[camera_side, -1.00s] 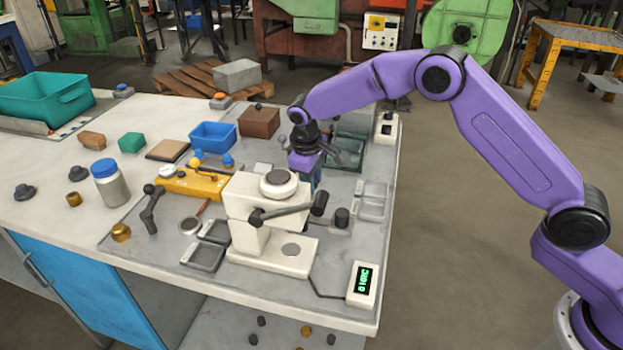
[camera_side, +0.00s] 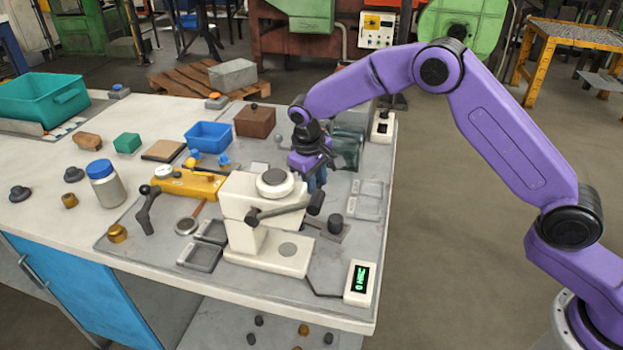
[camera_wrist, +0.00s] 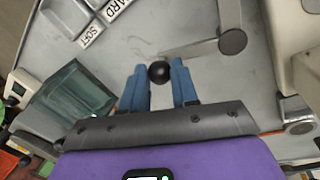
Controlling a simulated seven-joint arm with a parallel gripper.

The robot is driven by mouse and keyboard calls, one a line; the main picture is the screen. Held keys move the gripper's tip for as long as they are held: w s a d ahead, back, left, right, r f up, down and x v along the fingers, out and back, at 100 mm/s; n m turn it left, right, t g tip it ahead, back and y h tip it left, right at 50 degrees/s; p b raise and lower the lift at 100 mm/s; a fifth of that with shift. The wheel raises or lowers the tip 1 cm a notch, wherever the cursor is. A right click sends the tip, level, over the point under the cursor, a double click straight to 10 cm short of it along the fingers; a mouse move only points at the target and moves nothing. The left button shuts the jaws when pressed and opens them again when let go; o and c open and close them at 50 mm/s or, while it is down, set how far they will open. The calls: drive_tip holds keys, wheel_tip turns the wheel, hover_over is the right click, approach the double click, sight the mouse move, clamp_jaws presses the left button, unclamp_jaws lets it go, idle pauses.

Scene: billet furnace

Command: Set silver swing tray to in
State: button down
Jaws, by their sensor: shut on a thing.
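My gripper (camera_wrist: 159,78) points down at the bench with its blue fingers closed on a small black ball knob (camera_wrist: 159,72). A flat silver bar (camera_wrist: 192,49), which looks like the swing tray's arm, runs from beside the knob toward a round grey post top (camera_wrist: 232,41). I cannot make out the whole silver tray. In the side view my gripper (camera_side: 317,184) is behind the cream press (camera_side: 268,250), which partly hides the fingers.
A teal see-through box (camera_wrist: 75,97) is close beside the fingers; it also shows in the side view (camera_side: 348,148). Shallow labelled trays (camera_side: 369,200) lie to the right. The press lever (camera_side: 285,212) sticks out in front. A brown box (camera_side: 255,121) and blue bin (camera_side: 210,136) stand behind.

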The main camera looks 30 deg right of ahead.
drive_tip(key=shift+s+d+m+g, duration=0.25)
drive_tip(key=shift+s+m, duration=0.45)
drive_tip(key=shift+m, duration=0.45)
drive_tip(key=shift+s+d+m+g, duration=0.25)
drive_tip(key=shift+s+m, duration=0.45)
drive_tip(key=shift+m, duration=0.45)
drive_tip(key=shift+s+a+m+g, duration=0.15)
drive_tip(key=shift+s+m, duration=0.55)
drive_tip(key=shift+m, duration=0.4)
drive_tip(key=shift+s+d+m+g, duration=0.15)
drive_tip(key=shift+s+m, duration=0.55)
drive_tip(key=shift+m, duration=0.4)
drive_tip(key=shift+s+a, duration=0.1)
drive_tip(key=shift+s, duration=0.05)
drive_tip(key=c, duration=0.9)
unclamp_jaws()
drive_tip(key=shift+o, duration=0.2)
drive_tip(key=shift+r, duration=0.15)
drive_tip(key=w+a+r, duration=0.1)
drive_tip(key=a+r, duration=0.2)
drive_tip(key=r, duration=1.4)
drive_tip(key=shift+w, duration=0.25)
drive_tip(key=shift+c, duration=0.3)
